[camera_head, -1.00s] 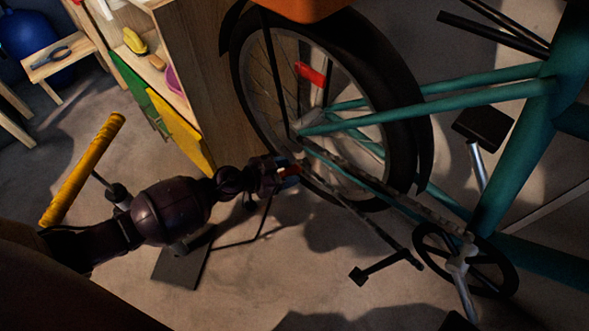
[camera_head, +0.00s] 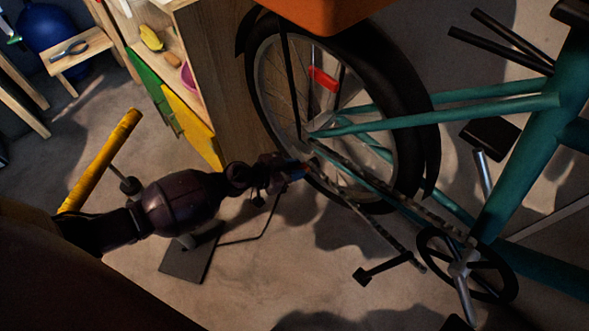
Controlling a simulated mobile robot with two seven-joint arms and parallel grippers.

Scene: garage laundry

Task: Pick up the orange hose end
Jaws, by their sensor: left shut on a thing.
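My left gripper (camera_head: 298,171) is beside the lower part of the bicycle's rear wheel, near the chain. It is shut on the orange hose end, which is small, dark and mostly hidden between the fingers. A thin black hose (camera_head: 266,215) hangs below the gripper and bends back along the floor to the pump's dark base plate (camera_head: 190,256). The pump's yellow-orange handle (camera_head: 104,158) stands at the left, and my left arm hides much of the pump's body. My right gripper is not in view.
The teal bicycle (camera_head: 525,165) fills the right side, with its rear wheel (camera_head: 412,130), pedals and chain close to my gripper. A wooden shelf (camera_head: 222,75) stands behind. A small stool (camera_head: 82,52) is at the upper left. Bare floor lies below the wheel.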

